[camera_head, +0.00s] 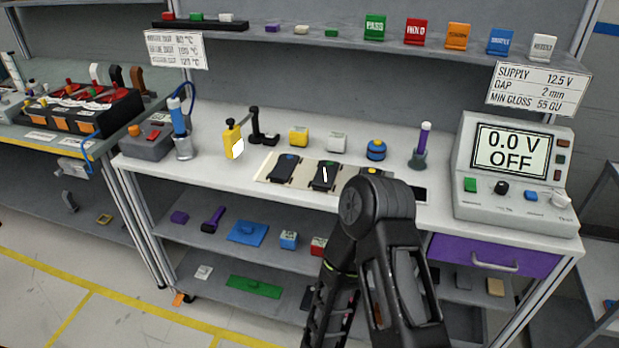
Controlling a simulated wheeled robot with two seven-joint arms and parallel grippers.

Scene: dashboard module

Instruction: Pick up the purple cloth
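A small dark purple piece (180,217) lies at the left end of the shelf under the bench; it may be the cloth, but it is too small to tell. Beside it lies a purple-handled tool (213,220). Another small purple piece (272,28) sits on the top shelf. One black arm of mine rises from the bottom, right of centre, its bent joint in front of the bench. I cannot make out a gripper on it. My other arm does not show.
The white bench (250,190) holds a cream mat (262,175) with dark modules, a yellow bottle (233,140) and a supply unit (515,175) reading 0.0 V OFF. A purple drawer (450,250) is shut. A blue cloth-like sheet (262,237) lies on the under-shelf. Floor at left is clear.

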